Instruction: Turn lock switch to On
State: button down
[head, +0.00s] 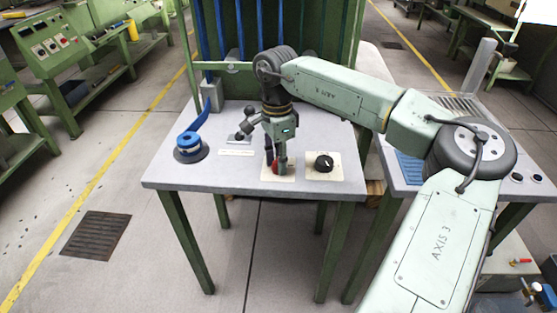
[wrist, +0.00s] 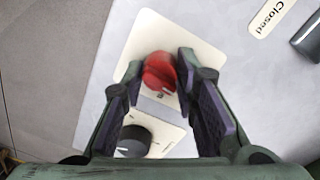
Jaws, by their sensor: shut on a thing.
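A red rotary switch (head: 275,168) sits on a cream plate on the grey table top. It also shows in the wrist view (wrist: 160,72). My gripper (head: 277,160) points down over this plate, with its fingertips on either side of the red switch, shut on it. The fingers hide part of the switch in the head view. A small mark on the plate below the switch is too blurred to read. Beside it to the right, on its own cream plate, is a black rotary knob (head: 323,163), partly behind my left finger in the wrist view (wrist: 133,138).
A label reading "Closed" (wrist: 272,18) lies near a dark handle (wrist: 307,42). A blue ringed device (head: 189,146) stands at the table's left. A green frame with blue strips (head: 238,38) rises behind. The table's front left is clear.

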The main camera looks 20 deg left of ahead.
jog(key=shift+r+n, duration=0.1)
jog(key=shift+n, duration=0.6)
jog(key=shift+w, duration=0.1)
jog(key=c, duration=1.3)
grip_release()
jog(key=r, duration=1.2)
jog(key=shift+w+a, duration=0.1)
jog(key=shift+a, duration=0.15)
